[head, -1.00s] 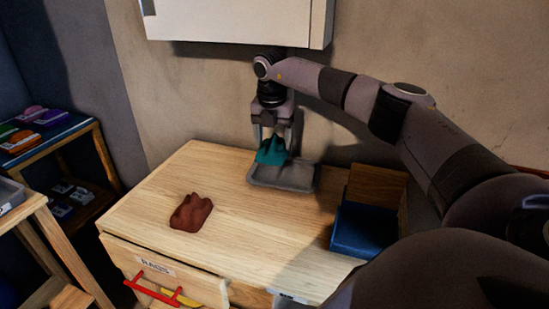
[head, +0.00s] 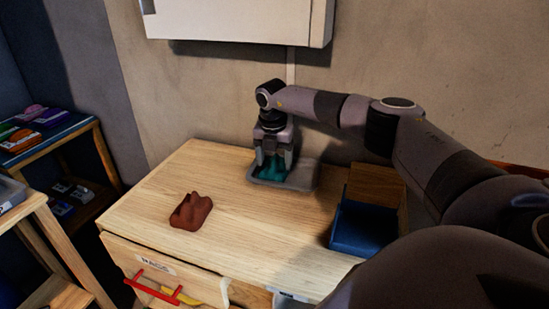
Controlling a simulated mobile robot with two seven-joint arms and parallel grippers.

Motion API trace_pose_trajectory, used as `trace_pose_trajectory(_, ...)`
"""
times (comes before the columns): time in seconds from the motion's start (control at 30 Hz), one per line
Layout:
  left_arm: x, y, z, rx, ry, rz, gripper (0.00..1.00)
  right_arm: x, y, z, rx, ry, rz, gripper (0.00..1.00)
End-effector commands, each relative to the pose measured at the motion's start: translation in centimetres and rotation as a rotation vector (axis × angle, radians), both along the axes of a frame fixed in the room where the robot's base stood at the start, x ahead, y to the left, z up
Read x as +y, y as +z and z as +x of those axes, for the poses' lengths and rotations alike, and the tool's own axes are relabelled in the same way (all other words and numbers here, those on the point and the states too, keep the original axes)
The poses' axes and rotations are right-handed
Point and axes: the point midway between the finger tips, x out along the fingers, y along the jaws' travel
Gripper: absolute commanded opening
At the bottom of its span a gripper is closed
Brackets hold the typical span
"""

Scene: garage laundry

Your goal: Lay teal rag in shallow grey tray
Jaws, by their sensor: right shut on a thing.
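The shallow grey tray (head: 303,180) lies at the back of the wooden worktop, near the wall. My right gripper (head: 273,170) points down over the tray's left part and is shut on the teal rag (head: 271,178). The rag is low, within the tray's outline; whether it touches the tray floor I cannot tell. The gripper fingers hide part of the rag and the tray's back edge. My left gripper is not in view.
A blue and wooden box (head: 362,228) stands at the right. A drawer (head: 165,277) with a red handle is below the front edge. A white cabinet (head: 236,20) hangs above.

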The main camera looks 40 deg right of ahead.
Motion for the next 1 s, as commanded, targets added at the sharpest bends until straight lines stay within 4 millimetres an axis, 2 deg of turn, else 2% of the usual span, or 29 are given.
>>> trace_pose_trajectory(0.03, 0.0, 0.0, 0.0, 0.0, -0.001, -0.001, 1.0, 0.0, -0.1, 0.0, 0.0, 0.0, 0.0, 0.81)
trace_pose_trajectory(0.1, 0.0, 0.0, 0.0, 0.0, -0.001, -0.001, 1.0, 0.0, -0.1, 0.0, 0.0, 0.0, 0.0, 0.97)
trace_pose_trajectory(0.37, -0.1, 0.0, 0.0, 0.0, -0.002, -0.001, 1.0, 0.0, 0.0, 0.0, 0.0, 0.0, 0.0, 0.97)
trace_pose_trajectory(0.47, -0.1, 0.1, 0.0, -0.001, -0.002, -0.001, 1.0, 0.0, 0.6, 0.0, -0.002, 0.0, 0.0, 0.97)
trace_pose_trajectory(0.8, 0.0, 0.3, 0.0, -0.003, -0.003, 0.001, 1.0, 0.6, 6.0, -0.3, -0.003, 0.0, -0.001, 0.97)
trace_pose_trajectory(1.0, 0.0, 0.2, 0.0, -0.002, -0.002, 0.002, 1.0, 0.7, 7.6, -0.4, -0.001, 0.0, -0.001, 0.97)
